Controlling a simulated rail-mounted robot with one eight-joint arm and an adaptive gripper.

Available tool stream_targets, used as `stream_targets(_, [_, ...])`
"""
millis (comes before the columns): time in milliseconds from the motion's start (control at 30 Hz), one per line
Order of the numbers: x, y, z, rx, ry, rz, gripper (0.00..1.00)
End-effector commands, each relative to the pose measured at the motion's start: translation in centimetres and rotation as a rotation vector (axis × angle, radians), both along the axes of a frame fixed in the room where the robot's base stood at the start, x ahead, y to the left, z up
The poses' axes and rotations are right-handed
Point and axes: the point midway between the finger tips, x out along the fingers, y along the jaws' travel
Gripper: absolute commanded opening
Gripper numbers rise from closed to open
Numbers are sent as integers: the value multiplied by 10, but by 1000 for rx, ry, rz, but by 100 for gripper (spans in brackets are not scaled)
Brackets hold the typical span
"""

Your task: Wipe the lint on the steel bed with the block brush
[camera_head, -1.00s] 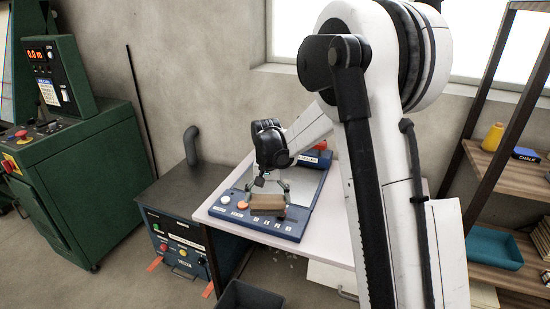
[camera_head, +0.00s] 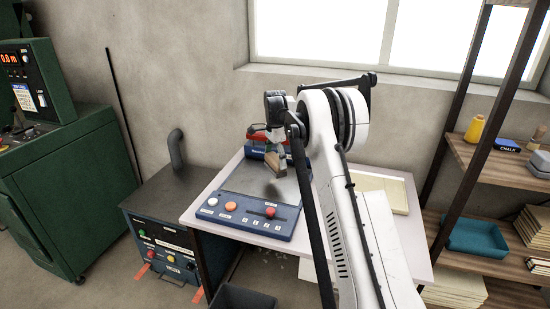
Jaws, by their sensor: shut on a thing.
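The block brush (camera_head: 274,168) is a small tan-brown block. My gripper (camera_head: 277,157) is shut on it and holds it tilted over the back right part of the steel bed (camera_head: 243,178). I cannot tell whether the brush touches the bed. The bed is a grey plate set in a blue machine (camera_head: 250,221) on a pale table. Lint on the bed is too small to make out. My arm comes in from the right and covers part of the machine's right side.
A red bar (camera_head: 257,130) crosses the machine's back beside my gripper. Buttons and a red knob (camera_head: 270,211) line its front. A dark-topped cabinet (camera_head: 165,190) with a pipe stands left. A pale stack (camera_head: 385,190) lies right on the table (camera_head: 416,228); shelves (camera_head: 492,166) stand beyond.

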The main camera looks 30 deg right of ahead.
Motion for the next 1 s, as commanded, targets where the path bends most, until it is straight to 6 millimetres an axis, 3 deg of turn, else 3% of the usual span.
stream_targets(700, [-1, -4, -73, 0, 0, -3, 71])
stream_targets(767, [4, -9, -64, 0, 0, -3, 68])
stream_targets(1000, [19, -23, -70, 0, 0, -3, 68])
